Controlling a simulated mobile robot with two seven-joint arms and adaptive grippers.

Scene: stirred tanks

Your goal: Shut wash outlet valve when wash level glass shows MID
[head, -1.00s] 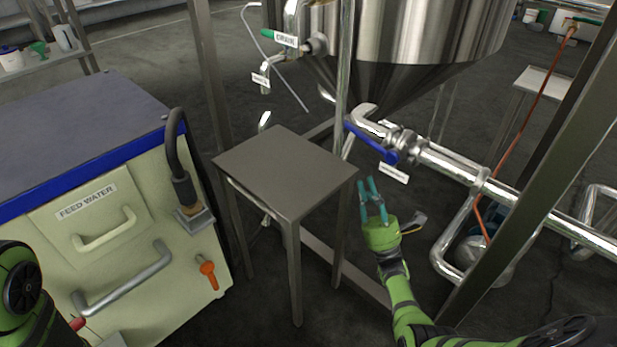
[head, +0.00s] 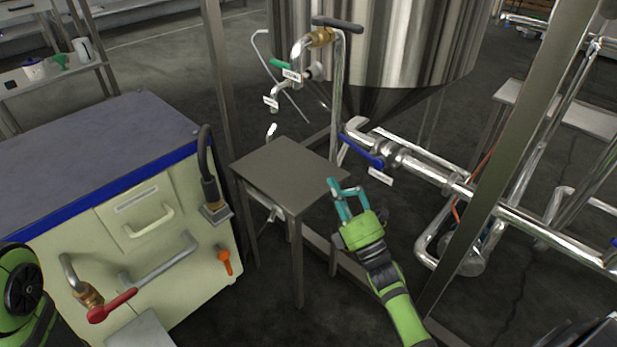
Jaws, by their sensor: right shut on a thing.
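A blue lever handle (head: 361,150) sits on the steel pipe valve (head: 392,153) below the tank. The small white label (head: 381,177) under it is too small to read. A green lever handle (head: 282,64) sits on another valve left of the tank, with a white label (head: 291,75). I cannot make out a level glass or a MID reading. My right gripper (head: 346,186) is at the right corner of the small table, below and apart from the blue lever. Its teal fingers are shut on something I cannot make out. My left gripper is out of view.
The small metal table (head: 284,170) is bare. A cream cabinet (head: 175,230) with a red lever (head: 112,305) and an orange handle (head: 225,260) stands at left. A steel post (head: 505,165) rises at right. The steel tank (head: 410,45) stands behind.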

